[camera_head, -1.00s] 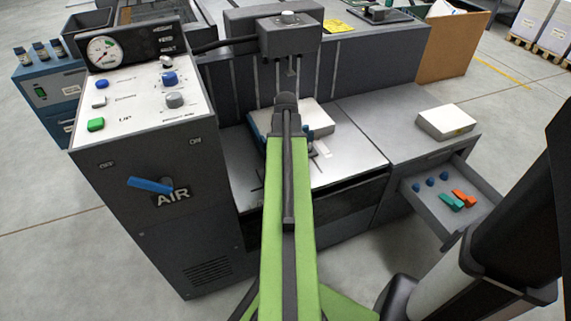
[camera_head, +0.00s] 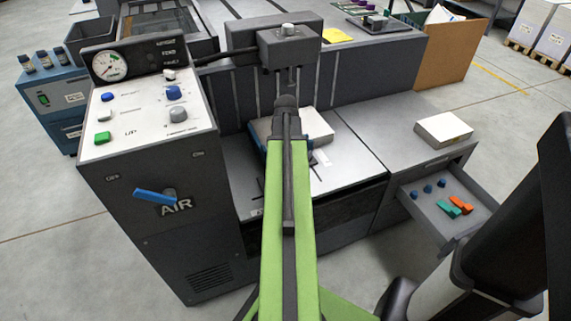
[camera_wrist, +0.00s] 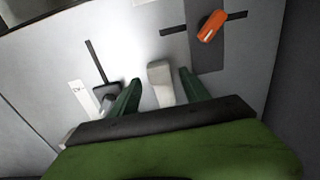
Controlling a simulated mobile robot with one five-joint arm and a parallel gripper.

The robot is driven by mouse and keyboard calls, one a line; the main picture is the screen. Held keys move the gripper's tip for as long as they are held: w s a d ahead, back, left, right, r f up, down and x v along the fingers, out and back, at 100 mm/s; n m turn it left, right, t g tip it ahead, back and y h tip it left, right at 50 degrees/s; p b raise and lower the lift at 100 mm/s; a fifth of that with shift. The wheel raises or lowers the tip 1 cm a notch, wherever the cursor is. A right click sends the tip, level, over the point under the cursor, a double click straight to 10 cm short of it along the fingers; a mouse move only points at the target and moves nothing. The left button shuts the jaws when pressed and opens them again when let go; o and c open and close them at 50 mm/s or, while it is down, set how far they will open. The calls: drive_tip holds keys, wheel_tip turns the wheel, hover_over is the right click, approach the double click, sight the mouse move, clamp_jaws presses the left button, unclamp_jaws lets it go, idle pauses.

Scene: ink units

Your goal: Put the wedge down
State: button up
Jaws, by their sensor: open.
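In the wrist view my gripper (camera_wrist: 160,90) is open, its two dark green fingers apart. A pale, whitish block (camera_wrist: 160,80), perhaps the wedge, stands between them, with a gap visible on each side. It is over a light grey metal surface (camera_wrist: 130,45). An orange wedge-like piece (camera_wrist: 212,25) lies farther off on a dark grey strip, beyond the right finger. A dark piece (camera_wrist: 105,93) is just left of the left finger. In the head view my own arm hides the gripper and the pale block.
A paper stack (camera_head: 312,128) lies on the metal table (camera_head: 345,160) behind my arm. A control console (camera_head: 150,130) stands at left. At right an open drawer (camera_head: 425,215) holds blue, teal and orange pieces, below another white stack (camera_head: 443,129).

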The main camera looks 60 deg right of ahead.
wheel_tip(320, 180, up, 9)
drive_tip(key=p, duration=0.7)
drive_tip(key=shift+p, duration=0.35)
